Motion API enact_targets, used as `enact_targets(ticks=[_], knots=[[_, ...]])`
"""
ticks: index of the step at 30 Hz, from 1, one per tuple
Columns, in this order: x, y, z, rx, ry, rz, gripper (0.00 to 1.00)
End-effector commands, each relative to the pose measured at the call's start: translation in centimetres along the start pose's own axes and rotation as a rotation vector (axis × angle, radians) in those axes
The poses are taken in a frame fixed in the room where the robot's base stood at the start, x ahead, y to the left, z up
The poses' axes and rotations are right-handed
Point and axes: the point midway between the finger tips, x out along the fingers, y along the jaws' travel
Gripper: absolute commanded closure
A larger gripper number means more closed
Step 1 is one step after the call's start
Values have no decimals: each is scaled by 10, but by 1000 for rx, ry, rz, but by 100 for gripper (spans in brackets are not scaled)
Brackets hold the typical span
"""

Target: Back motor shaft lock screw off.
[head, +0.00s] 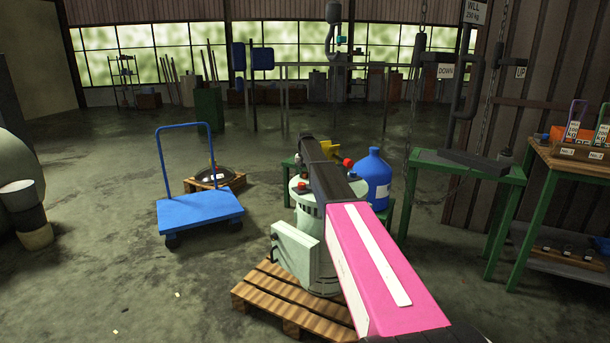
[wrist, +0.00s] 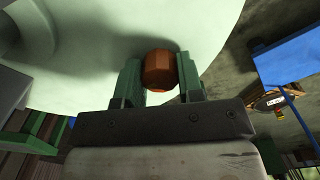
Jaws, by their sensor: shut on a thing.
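The motor (head: 318,262) is a pale green upright body with a box on its left side, standing on a wooden pallet. My arm crosses in front of its top and hides part of it. In the wrist view my gripper (wrist: 160,72) has its green fingers shut on an orange-brown faceted screw head (wrist: 159,70). The motor's pale green surface (wrist: 100,50) lies right behind the screw. The screw's shank is hidden, so I cannot tell how far it sits in the motor. The gripper's fingertips cannot be made out in the head view.
A blue cart (head: 198,210) stands left of the motor. A blue bottle (head: 372,180) stands close behind it. A green table (head: 470,165) and a shelf bench (head: 575,160) are at right. A dark round part lies on a small pallet (head: 215,181). The floor at left front is mostly clear.

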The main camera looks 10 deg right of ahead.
Motion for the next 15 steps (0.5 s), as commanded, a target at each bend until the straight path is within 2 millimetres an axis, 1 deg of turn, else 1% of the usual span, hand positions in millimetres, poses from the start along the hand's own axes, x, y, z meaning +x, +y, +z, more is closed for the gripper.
enact_targets(ticks=[6,15], knots=[[0,0,0,-127,0,0,89],[0,0,0,-241,0,0,89]])
